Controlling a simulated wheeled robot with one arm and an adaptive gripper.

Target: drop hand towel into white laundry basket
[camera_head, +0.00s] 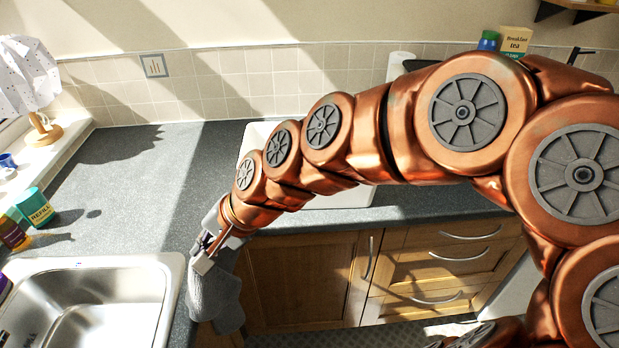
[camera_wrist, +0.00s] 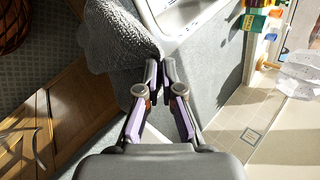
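The grey hand towel (camera_head: 215,300) hangs in folds at the counter's front edge, beside the sink corner. In the wrist view the towel (camera_wrist: 112,40) reaches the fingertips from the upper left. My gripper (camera_head: 203,252) is at the towel, and in the wrist view its fingers (camera_wrist: 160,68) are nearly together, with towel fabric at their tips. The grip itself is partly hidden. A white container (camera_head: 258,133), which may be the laundry basket, stands on the counter behind my arm. My arm hides most of it, and I cannot see its inside clearly.
A steel sink (camera_head: 85,305) is at the lower left, with a teal canister (camera_head: 34,207) beyond it. A white lamp (camera_head: 28,80) stands on the sill. Wooden drawers (camera_head: 440,262) are below the counter. A brown woven item (camera_wrist: 14,22) is on the floor. The left counter is mostly clear.

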